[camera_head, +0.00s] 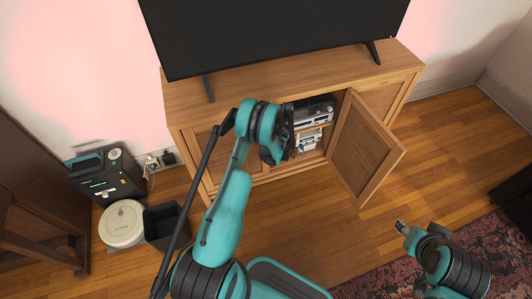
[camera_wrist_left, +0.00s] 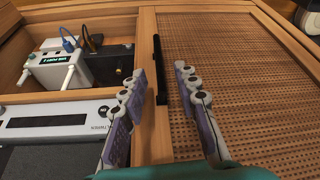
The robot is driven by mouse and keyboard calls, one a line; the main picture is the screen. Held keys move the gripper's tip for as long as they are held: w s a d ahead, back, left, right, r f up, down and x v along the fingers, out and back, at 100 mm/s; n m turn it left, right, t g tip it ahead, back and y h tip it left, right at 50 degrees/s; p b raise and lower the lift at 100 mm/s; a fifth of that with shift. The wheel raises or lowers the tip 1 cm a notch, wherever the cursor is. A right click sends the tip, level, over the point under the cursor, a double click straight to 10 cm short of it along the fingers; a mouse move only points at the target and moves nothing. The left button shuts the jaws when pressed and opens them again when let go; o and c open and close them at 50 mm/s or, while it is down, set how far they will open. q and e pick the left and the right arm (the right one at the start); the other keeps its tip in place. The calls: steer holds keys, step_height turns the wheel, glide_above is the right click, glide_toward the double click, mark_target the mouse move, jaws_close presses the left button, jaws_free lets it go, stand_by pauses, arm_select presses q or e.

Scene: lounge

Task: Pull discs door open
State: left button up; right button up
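The wooden TV cabinet (camera_head: 260,177) has a panelled door (camera_head: 365,150) swung open on the right of its middle compartment. A closed woven-panel door (camera_head: 228,158) is at the left, partly hidden by my left arm. My left gripper (camera_head: 278,148) is in front of the cabinet at the left side of the open compartment. In the left wrist view its fingers (camera_wrist_left: 160,92) are apart, with a black bar handle (camera_wrist_left: 187,85) on a woven door (camera_wrist_left: 235,80) between or just beyond them; contact is unclear. My right gripper (camera_head: 402,227) is low at the right, away from the cabinet.
Electronic devices (camera_head: 314,112) and white items (camera_head: 308,139) sit in the open compartment. A television (camera_head: 270,30) stands on top. A robot vacuum (camera_head: 122,223), dark bin (camera_head: 165,222) and black-green box (camera_head: 107,178) are at the left. Wooden floor is clear before the cabinet.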

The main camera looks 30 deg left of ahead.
arm_select(q)
steer(key=b+x, duration=0.1)
steer(key=x, duration=0.4)
steer(key=shift+w+f+b, duration=0.1)
steer(key=shift+f+b, duration=0.15)
steer(key=shift+b, duration=0.1)
jaws_close()
